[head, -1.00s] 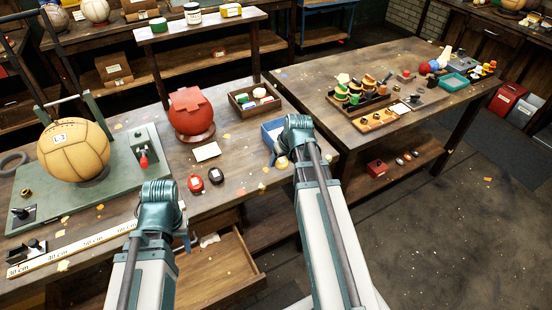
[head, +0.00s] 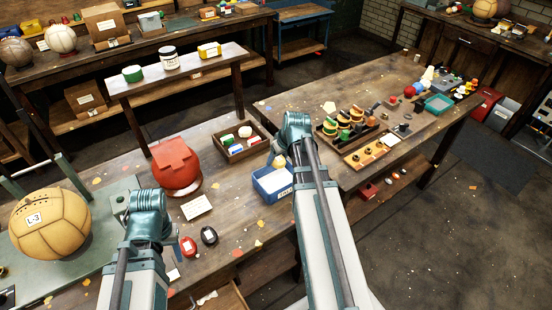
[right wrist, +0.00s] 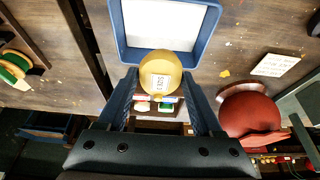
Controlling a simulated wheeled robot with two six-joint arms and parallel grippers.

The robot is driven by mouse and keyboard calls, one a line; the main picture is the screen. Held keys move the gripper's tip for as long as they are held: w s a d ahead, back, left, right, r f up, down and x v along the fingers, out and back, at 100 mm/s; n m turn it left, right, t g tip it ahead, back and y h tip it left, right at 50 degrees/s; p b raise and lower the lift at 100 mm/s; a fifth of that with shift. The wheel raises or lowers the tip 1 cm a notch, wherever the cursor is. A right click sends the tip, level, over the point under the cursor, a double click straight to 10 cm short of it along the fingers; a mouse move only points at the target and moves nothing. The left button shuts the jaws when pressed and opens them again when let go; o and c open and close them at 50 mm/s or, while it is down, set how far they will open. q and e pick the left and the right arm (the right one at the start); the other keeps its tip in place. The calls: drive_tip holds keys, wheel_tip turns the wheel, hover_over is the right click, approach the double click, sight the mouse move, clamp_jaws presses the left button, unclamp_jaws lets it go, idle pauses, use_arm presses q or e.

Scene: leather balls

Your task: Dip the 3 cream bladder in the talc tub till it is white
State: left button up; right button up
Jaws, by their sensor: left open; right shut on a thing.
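The cream bladder (right wrist: 160,75) is round, yellow-cream with a pale label, and sits between the fingers of my right gripper (right wrist: 163,92) in the right wrist view. In the head view a small part of it (head: 279,161) shows below my right wrist. The talc tub (head: 268,191) is a blue open box with white inside. In the right wrist view the bladder overlaps the rim of the tub (right wrist: 121,42); its height above the tub is unclear. The visible bladder side looks cream, not white. My left gripper (head: 146,215) is over the bench's left part, its fingers mostly hidden.
A red ball (head: 177,165) on a ring stand and a wooden tray of small items (head: 242,145) stand behind the tub. A tan ball (head: 50,222) is at far left. A raised shelf (head: 180,75) stands behind.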

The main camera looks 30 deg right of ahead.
sight(276, 182)
use_arm(q)
drive_tip(key=shift+f, duration=0.1)
use_arm(e)
drive_tip(key=shift+f, duration=0.15)
use_arm(q)
wheel_tip(276, 182, down, 10)
drive_tip(key=b, duration=1)
drive_tip(key=shift+f, duration=0.1)
use_arm(e)
wheel_tip(276, 182, down, 10)
drive_tip(key=shift+f, duration=0.1)
use_arm(q)
drive_tip(key=shift+f+b, duration=0.25)
drive_tip(key=shift+b, duration=0.25)
use_arm(e)
drive_tip(key=shift+f, duration=0.25)
use_arm(q)
drive_tip(key=shift+r, duration=0.15)
use_arm(e)
drive_tip(key=shift+r, duration=0.15)
idle(0.4)
wheel_tip(276, 182, up, 9)
drive_tip(key=p, duration=0.9)
use_arm(q)
wheel_tip(276, 182, up, 9)
